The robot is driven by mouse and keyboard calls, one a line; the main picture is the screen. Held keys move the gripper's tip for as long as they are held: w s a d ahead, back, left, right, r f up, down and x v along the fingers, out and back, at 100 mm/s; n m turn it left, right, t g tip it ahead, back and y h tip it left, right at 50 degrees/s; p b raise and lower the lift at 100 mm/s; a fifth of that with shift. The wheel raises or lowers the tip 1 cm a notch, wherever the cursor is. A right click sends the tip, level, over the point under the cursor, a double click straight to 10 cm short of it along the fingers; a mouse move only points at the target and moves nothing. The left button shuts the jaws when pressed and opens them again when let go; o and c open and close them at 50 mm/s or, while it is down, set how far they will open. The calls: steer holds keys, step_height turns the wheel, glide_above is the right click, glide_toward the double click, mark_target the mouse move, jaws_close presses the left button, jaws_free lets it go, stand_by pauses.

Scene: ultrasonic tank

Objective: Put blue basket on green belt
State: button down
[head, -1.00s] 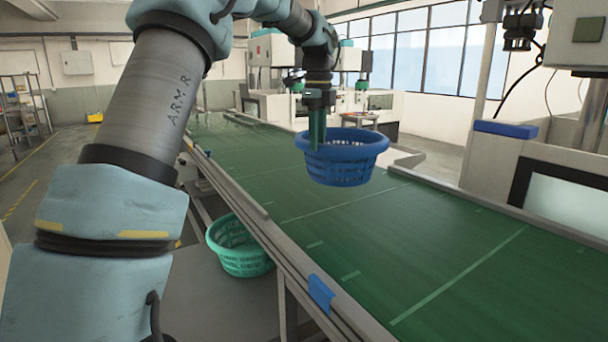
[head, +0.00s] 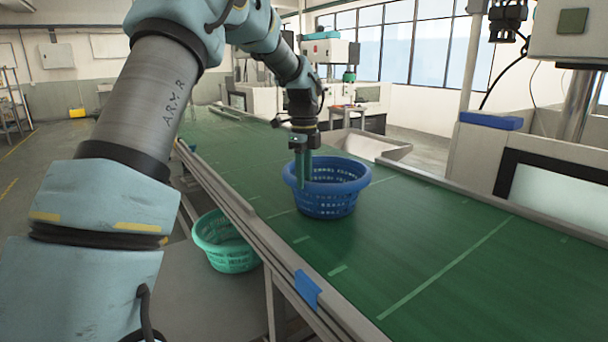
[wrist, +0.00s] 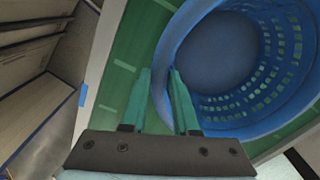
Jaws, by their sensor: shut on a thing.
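The blue basket (head: 334,190) is upright at the green belt (head: 420,235), with its base at or just above the belt surface; I cannot tell if it touches. My gripper (head: 304,180) points down at the basket's left rim and is shut on it, one finger inside and one outside. In the wrist view the fingers (wrist: 160,95) pinch the rim of the blue basket (wrist: 245,128), which looks empty. The green belt also shows in the wrist view (wrist: 122,70).
A teal basket (head: 222,245) stands lower, left of the belt's metal side rail (head: 250,225). A blue clip (head: 308,289) sits on that rail. Machines with a blue-topped box (head: 491,121) line the belt's right side. The near belt is clear.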

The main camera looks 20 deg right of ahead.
steer(key=shift+f, duration=0.15)
steer(key=c, duration=0.7)
jaws_free()
steer(key=shift+o, duration=0.2)
step_height(320, 180, up, 12)
steer(key=b, duration=0.2)
steer(key=s+a+f+n, duration=0.2)
steer(key=a+f+n, duration=0.3)
steer(key=a+n, duration=0.25)
steer(key=s+a+f+n, duration=0.3)
steer(key=a+f+n, duration=0.25)
steer(key=a, duration=0.35)
steer(key=s+a+f+n, duration=0.4)
steer(key=s+a+n, duration=0.3)
steer(key=s+a+f+n+t, duration=0.1)
steer(key=s+a+f+n, duration=0.3)
steer(key=s+a+n, duration=0.2)
steer(key=shift+s+a+f+n+t, duration=0.15)
steer(key=shift+s+a+n+t, duration=0.2)
steer(key=shift+a+n, duration=0.25)
